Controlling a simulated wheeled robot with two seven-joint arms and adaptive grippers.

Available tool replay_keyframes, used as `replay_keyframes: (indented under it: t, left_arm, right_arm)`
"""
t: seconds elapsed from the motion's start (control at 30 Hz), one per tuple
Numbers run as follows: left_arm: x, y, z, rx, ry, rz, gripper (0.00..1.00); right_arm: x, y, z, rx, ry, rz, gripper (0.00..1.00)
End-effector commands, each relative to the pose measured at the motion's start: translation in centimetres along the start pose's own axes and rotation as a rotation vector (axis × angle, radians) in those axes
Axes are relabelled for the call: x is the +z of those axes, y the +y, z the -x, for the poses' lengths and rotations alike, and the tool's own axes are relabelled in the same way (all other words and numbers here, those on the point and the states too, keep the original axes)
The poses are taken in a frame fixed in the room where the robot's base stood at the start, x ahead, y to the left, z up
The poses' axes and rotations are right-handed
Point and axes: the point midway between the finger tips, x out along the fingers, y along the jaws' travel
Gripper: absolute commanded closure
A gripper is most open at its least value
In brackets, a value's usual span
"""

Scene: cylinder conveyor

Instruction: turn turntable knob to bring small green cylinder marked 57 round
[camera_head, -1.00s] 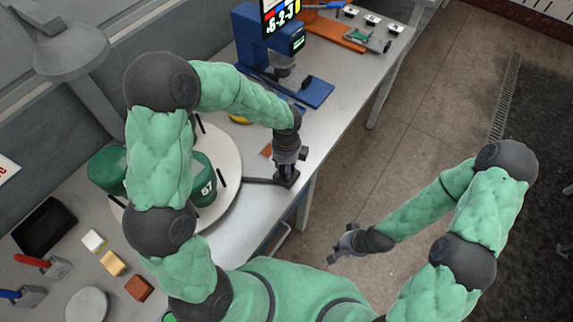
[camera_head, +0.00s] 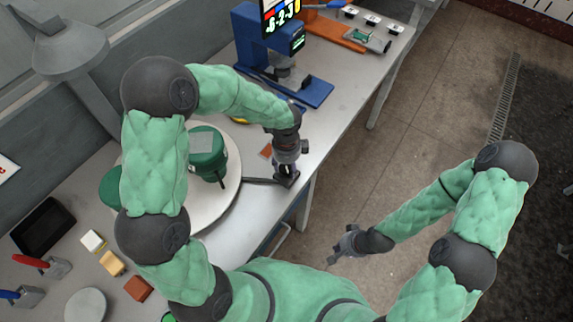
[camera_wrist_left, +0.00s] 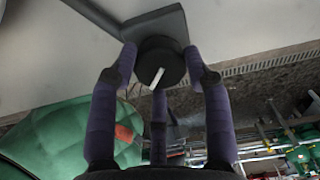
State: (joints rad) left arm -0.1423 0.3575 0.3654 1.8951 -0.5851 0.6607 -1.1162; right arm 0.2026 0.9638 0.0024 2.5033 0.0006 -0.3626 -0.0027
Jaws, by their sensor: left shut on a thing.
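My left gripper (camera_head: 287,178) is at the turntable's right side, by the table edge. In the left wrist view its fingers (camera_wrist_left: 160,88) are shut around the round black knob (camera_wrist_left: 161,60), which has a white line on top. The pale turntable disc (camera_head: 226,195) is partly hidden behind my left arm. A green cylinder (camera_head: 207,152) stands on the disc to the right of the arm. Another green cylinder (camera_head: 110,186) shows to the left of the arm. No number is readable on either now. My right gripper (camera_head: 346,243) is empty and open over the floor.
A blue machine (camera_head: 262,45) with a lit display stands beyond the turntable. Small blocks (camera_head: 112,263), a dark tablet (camera_head: 43,226) and red-handled and blue-handled tools lie at the lower left. A grey lamp (camera_head: 62,45) overhangs the left side.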

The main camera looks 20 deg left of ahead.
Motion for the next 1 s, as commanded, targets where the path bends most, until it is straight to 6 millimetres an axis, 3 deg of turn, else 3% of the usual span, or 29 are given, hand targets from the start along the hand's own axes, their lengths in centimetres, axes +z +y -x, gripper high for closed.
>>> replay_keyframes:
  t: [1.0]
  left_arm:
    - [-0.01,0.12,-0.12,0.003,-0.001,0.137,0.84]
  right_arm:
    - [-0.01,0.09,-0.26,0.000,0.000,0.000,1.00]
